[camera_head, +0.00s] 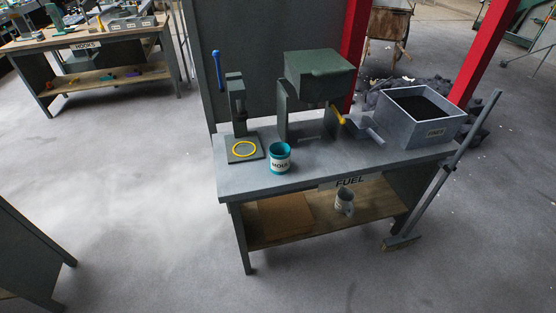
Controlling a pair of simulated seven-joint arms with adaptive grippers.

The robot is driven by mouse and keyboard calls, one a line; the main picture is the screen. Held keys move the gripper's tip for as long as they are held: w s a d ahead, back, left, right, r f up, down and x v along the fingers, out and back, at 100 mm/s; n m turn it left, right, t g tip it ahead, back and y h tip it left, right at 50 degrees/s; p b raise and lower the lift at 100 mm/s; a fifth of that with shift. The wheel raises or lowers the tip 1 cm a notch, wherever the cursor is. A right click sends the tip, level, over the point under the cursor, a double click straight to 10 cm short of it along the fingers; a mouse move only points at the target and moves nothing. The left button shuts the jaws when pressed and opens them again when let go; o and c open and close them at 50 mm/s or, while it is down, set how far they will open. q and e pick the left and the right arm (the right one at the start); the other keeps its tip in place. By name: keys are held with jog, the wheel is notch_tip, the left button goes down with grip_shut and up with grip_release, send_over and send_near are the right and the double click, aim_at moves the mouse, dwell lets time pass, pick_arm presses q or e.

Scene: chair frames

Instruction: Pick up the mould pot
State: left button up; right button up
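The mould pot (280,159) is a small teal cup with a white label that seems to read MOLD. It stands upright near the front edge of the grey workbench (240,186), right of a small press with a yellow ring on its base. It looks apart from the press. Neither of my grippers shows in the head view.
The press (242,140) with a blue handle, a green machine (318,75) and a grey labelled box (422,118) stand on the bench. A long-handled tool (445,175) leans at the right. Floor in front is clear.

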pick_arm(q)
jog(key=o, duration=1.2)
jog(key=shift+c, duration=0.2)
